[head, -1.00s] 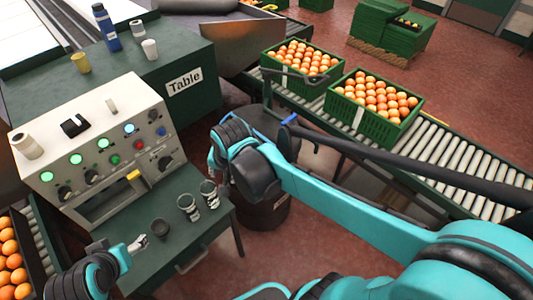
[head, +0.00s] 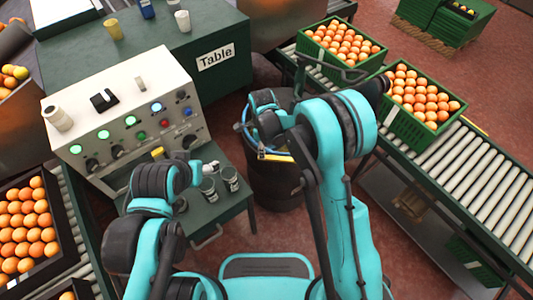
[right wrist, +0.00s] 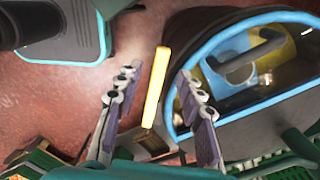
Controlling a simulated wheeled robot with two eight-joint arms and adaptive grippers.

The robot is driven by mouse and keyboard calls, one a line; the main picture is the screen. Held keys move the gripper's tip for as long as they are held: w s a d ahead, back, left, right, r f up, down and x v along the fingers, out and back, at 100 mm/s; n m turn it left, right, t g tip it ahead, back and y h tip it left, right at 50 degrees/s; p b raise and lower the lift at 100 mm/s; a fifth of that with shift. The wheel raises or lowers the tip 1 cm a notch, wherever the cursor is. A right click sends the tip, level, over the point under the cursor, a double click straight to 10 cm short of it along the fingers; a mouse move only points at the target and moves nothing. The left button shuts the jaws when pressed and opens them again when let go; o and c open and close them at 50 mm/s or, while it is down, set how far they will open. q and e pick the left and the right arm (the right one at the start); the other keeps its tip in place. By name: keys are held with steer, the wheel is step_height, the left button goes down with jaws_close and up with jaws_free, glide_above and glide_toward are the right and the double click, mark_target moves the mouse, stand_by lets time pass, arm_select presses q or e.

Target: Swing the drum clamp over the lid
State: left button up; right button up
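The dark drum (head: 275,185) stands on the floor right of the small table, with my right arm over its top. A blue ring (head: 243,126) runs around its top; the right wrist view shows this blue rim (right wrist: 213,40) at the right. The clamp's yellow handle (right wrist: 157,85) sticks out beside the rim; its yellow also shows in the head view (head: 278,157). My right gripper (right wrist: 157,74) is open, one finger on each side of the handle, with gaps visible. My left gripper (head: 211,166) is above the small table by the cups; its fingers are too small to judge.
Cups (head: 229,179) stand on the small table beside the control panel (head: 125,115). A roller conveyor (head: 470,185) with green crates of oranges (head: 405,128) runs along the right. A black crate of oranges (head: 60,205) is at the left. Red floor is open in front of the drum.

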mark_target(278, 159)
steer(key=shift+w+f+b, duration=0.1)
steer(key=shift+f+b, duration=0.5)
steer(key=shift+f, duration=1.8)
jaws_close()
